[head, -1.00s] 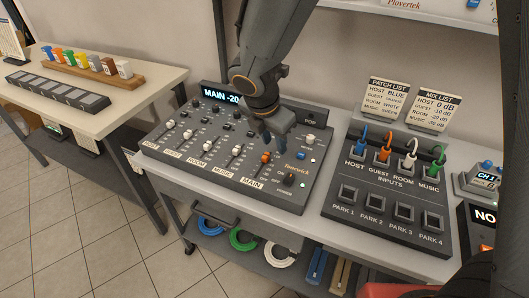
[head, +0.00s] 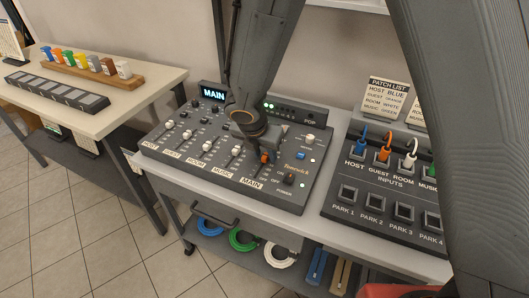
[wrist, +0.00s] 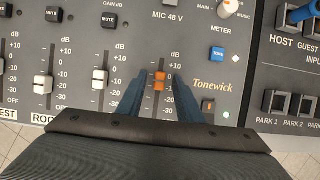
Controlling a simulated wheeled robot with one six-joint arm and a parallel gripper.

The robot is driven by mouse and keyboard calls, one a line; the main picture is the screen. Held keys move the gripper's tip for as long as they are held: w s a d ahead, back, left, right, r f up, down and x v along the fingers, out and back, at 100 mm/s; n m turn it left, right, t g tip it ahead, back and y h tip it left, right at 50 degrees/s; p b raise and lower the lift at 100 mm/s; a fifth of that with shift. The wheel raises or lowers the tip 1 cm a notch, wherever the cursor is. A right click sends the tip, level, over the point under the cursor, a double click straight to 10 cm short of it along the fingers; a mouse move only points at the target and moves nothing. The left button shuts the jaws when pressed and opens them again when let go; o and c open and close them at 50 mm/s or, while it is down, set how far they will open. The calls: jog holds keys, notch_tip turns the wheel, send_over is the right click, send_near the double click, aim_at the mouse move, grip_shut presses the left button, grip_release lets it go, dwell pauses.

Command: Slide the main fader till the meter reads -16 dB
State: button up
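The main fader has an orange cap (head: 265,157) at the right end of the fader row on the dark mixer (head: 228,187). In the wrist view the orange fader cap (wrist: 159,81) stands between the two blue fingers of my gripper (wrist: 160,86). The fingers are open, one on each side of the cap, with gaps showing. In the head view my wrist hides most of the fingers. The meter display (head: 213,93) reads MAIN; its number is hidden behind my arm.
A blue METER button (wrist: 217,54) and a small power switch (wrist: 208,104) lie close to the right finger. The patch box with coloured plugs (head: 384,154) stands right of the mixer.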

grip_shut()
jog(key=shift+w+d+r+p, duration=0.1)
jog(key=shift+w+p, duration=0.2)
jog(key=shift+w, duration=0.15)
grip_release()
jog(key=d+v, duration=0.1)
jog(key=v, duration=0.6)
jog(key=shift+s+a+r, duration=0.2)
jog(key=shift+a+r, duration=0.15)
jog(key=shift+a, duration=0.2)
